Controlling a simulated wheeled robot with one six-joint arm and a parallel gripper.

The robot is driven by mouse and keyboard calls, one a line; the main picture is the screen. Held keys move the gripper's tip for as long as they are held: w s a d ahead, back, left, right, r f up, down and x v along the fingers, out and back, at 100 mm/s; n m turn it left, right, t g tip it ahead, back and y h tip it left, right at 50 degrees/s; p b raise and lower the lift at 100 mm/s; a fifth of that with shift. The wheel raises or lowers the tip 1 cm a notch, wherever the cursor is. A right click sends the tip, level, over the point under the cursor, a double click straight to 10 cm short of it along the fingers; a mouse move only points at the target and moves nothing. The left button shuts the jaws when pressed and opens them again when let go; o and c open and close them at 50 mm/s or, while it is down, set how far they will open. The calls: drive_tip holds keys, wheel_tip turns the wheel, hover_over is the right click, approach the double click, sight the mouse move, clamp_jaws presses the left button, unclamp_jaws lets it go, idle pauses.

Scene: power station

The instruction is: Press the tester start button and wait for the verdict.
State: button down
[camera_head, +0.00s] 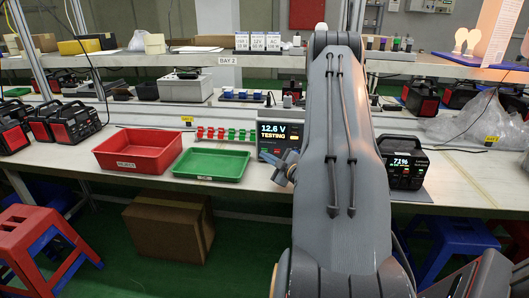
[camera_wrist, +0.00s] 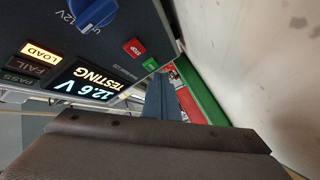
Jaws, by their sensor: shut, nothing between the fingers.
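The tester (camera_head: 272,138) stands on the bench in the head view, its display (camera_head: 273,131) reading 12.6 V TESTING. The wrist view shows its panel close up, with the display (camera_wrist: 84,83) turned on its side. The LOAD lamp (camera_wrist: 40,52) is lit; the PASS lamp (camera_wrist: 20,78) and the one between them are dark. A green button (camera_wrist: 150,64) lies beside a red STOP button (camera_wrist: 134,47). My gripper (camera_wrist: 160,98) is shut and empty, its tip close by the green button. I cannot tell if they touch. In the head view my gripper (camera_head: 285,166) is at the tester's front, partly behind my arm.
A red tray (camera_head: 137,168) and a green tray (camera_head: 210,178) lie left of the tester. A black unit (camera_head: 404,160) showing 71% stands right of my arm. A blue knob (camera_wrist: 92,12) is on the tester panel. A red stool (camera_head: 36,240) stands at the front left.

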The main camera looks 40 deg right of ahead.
drive_tip(key=shift+s+a+p, duration=0.55)
drive_tip(key=shift+s+a, duration=0.45)
drive_tip(key=shift+a, duration=0.15)
drive_tip(key=shift+s+a+p, duration=0.5)
drive_tip(key=shift+s+a, duration=0.45)
drive_tip(key=shift+a, duration=0.2)
